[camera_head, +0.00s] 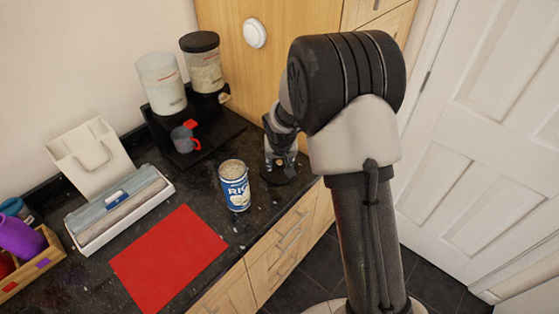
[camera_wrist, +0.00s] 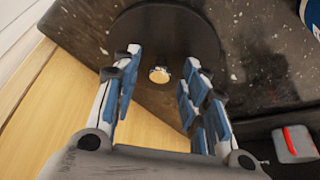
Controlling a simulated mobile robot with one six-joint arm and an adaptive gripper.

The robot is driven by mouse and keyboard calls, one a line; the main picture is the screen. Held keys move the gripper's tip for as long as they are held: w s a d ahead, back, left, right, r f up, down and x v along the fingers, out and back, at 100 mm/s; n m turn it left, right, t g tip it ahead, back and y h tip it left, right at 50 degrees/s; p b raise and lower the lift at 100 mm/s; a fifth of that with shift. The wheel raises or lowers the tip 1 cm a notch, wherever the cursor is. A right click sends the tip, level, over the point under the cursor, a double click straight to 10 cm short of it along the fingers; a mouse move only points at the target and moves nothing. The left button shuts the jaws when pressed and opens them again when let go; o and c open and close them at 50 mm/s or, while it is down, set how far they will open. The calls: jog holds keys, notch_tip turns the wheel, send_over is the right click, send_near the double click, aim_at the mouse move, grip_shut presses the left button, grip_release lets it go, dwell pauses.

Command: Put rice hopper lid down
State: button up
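The rice hopper lid is a black disc (camera_wrist: 200,35) with a small gold knob (camera_wrist: 159,74). It appears to lie flat on the dark counter near its front edge. In the head view the lid (camera_head: 283,180) shows under my gripper (camera_head: 281,166). My gripper's fingers (camera_wrist: 158,70) are open on either side of the knob, with visible gaps to it. The clear hopper at left (camera_head: 161,84) has no lid on. The other hopper (camera_head: 204,72) has a black lid on. Both stand on a black base.
A blue rice can (camera_head: 235,187) stands on the counter left of my gripper. A grey cup (camera_head: 184,139) stands by the hoppers. A red mat (camera_head: 168,258), a white tray (camera_head: 122,212) and a wooden box (camera_head: 38,262) lie further left. A cupboard stands behind.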

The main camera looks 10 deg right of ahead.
jog(key=s+d+f+p+v, duration=0.1)
jog(key=s+p+v, duration=0.15)
jog(key=v, duration=1.15)
jog(key=s+f+p+v, duration=0.1)
jog(key=s+v, duration=0.2)
jog(key=v, duration=1)
jog(key=s+r+n, duration=0.1)
jog(key=s, duration=0.9)
jog(key=s+r, duration=0.2)
jog(key=s, duration=0.8)
jog(key=shift+d+r+n+y, duration=0.25)
jog(key=shift+n+y, duration=0.05)
jog(key=shift+n, duration=0.1)
jog(key=shift+f+b, duration=0.2)
jog(key=shift+b, duration=0.15)
